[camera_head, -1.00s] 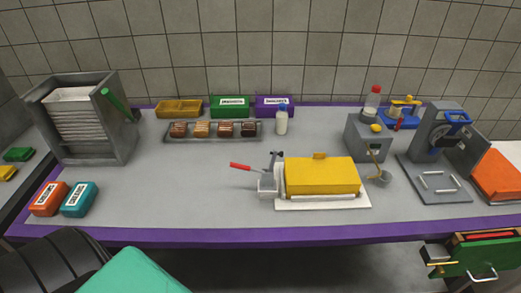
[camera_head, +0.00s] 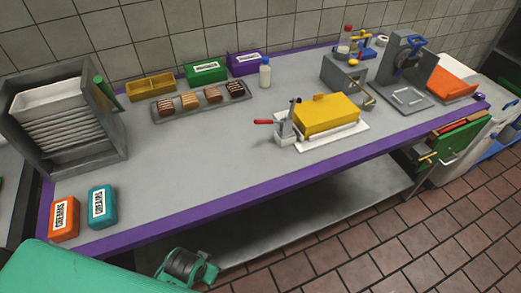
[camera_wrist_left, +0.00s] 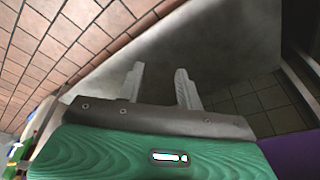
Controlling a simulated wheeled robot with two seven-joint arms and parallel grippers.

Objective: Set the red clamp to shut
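The clamp has a red handle (camera_head: 264,122) and a grey metal body (camera_head: 287,128). It stands at the left end of a white board (camera_head: 345,137), beside a yellow block-like cover (camera_head: 325,116). The handle sticks out to the left, roughly level, away from the yellow cover. My left gripper (camera_wrist_left: 158,85) shows in the left wrist view with two pale fingers apart and nothing between them. It is far from the clamp, facing a grey surface. In the head view its fingers cannot be made out. My right gripper is not in view.
Orange (camera_head: 64,218) and teal (camera_head: 102,206) boxes sit at the counter's front left. A grey rack (camera_head: 62,125) stands at the left. A bottle (camera_head: 265,74) and a tray of small blocks (camera_head: 160,113) are behind. The counter's middle is clear; its purple front edge (camera_head: 235,200) borders it.

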